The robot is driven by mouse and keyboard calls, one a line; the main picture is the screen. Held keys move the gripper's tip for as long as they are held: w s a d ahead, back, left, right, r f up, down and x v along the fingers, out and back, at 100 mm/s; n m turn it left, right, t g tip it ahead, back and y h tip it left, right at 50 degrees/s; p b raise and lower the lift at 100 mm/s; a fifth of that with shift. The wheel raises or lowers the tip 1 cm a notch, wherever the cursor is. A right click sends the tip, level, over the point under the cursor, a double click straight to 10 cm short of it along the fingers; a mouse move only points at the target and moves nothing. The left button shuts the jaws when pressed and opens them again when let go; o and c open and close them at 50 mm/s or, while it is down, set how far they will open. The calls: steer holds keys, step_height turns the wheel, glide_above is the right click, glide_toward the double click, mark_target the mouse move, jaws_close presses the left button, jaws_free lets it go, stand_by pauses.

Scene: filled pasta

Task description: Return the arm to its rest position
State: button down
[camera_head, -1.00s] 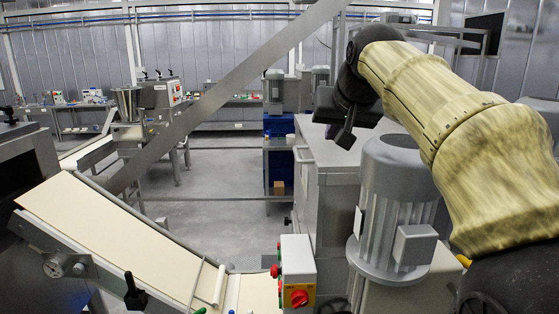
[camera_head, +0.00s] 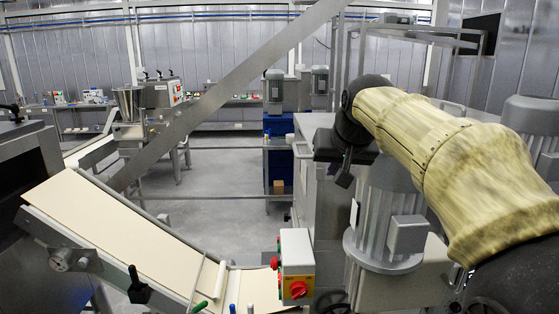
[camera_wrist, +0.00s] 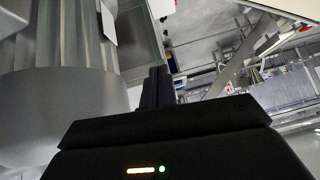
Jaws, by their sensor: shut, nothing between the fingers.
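My arm, in a yellowish cover, reaches in from the right of the head view. Its dark end bends down, with my gripper (camera_head: 343,178) beside the upper part of a grey ribbed motor (camera_head: 388,225). The gripper is small and partly shaded there. In the wrist view, the dark fingers of my gripper (camera_wrist: 158,88) stand together, shut, with nothing seen between them. The motor (camera_wrist: 65,110) fills the left of that view, close to the gripper; I cannot tell the exact gap.
A sloping conveyor with a cream belt (camera_head: 110,230) lies at the left. A control box with a red switch (camera_head: 297,265) stands at front centre. A steel bar (camera_head: 235,85) crosses diagonally. Another motor (camera_head: 533,125) stands at the right. Open floor (camera_head: 220,180) lies beyond.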

step_height(320, 180, down, 12)
steer(key=s+d+g, duration=0.2)
steer(key=s+d+f+g, duration=0.1)
steer(key=s+f, duration=0.8)
steer(key=f, duration=0.3)
steer(key=s+d+f+g+h+b, duration=0.1)
steer(key=s+f+g, duration=0.1)
steer(key=s+f, duration=0.8)
step_height(320, 180, down, 2)
steer(key=shift+f+g, duration=0.25)
steer(key=shift+g, duration=0.05)
